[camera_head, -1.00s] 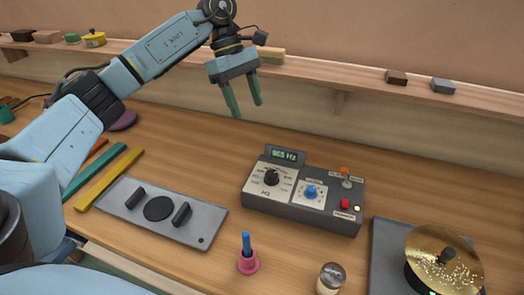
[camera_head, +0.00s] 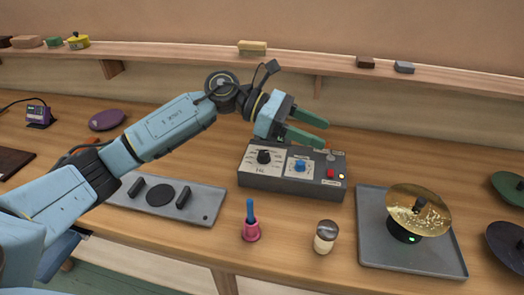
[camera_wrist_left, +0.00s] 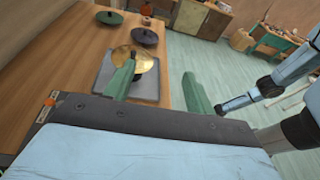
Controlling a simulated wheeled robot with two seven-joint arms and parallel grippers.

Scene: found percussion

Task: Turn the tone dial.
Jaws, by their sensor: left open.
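A grey control box (camera_head: 290,190) stands on the bench in the head view. It has a black dial (camera_head: 264,157) on a white scale plate marked Hz and a smaller blue dial (camera_head: 300,166) on a second plate. I cannot read which label names the tone dial. My left gripper (camera_head: 326,133) is open and empty, with its green fingers pointing right, above the back of the box. The open fingers also show in the left wrist view (camera_wrist_left: 159,72), where the box is not seen. My right gripper is not clearly seen.
Right of the box, a brass cymbal (camera_head: 420,208) stands on a grey tray (camera_head: 375,255). In front are a pink holder with a blue stick (camera_head: 251,222) and a small shaker (camera_head: 325,236). A grey plate with black handles (camera_head: 200,203) lies left. A shelf (camera_head: 210,55) runs behind.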

